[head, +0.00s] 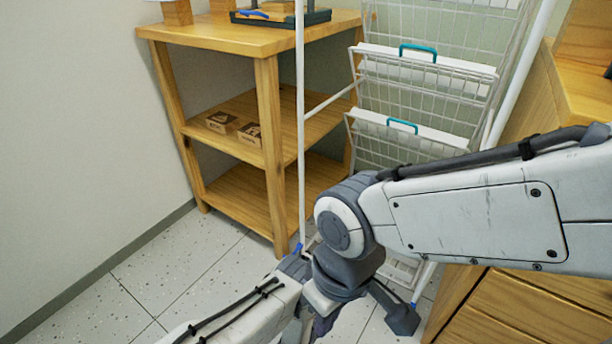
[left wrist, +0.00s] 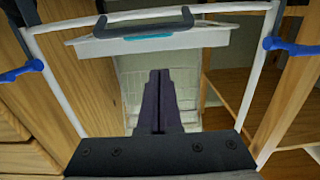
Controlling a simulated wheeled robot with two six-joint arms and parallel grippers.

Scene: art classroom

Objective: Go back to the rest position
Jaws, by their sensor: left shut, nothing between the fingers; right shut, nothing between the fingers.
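My right arm comes in from the right across the head view and bends at a grey joint near the middle. My right gripper (head: 322,325) is mostly hidden at the bottom edge, with only a dark part showing below the arm; it is shut and empty. In the left wrist view my left gripper (left wrist: 160,102) is shut with nothing between its dark fingers. It points toward a white wire rack (head: 430,85), whose white frame and tray (left wrist: 165,42) surround the fingers in that view. I cannot tell whether the fingers touch it.
A wooden drawer cabinet (head: 530,310) stands at the right, close under my right arm. Floor (head: 175,270) is clear at lower left.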

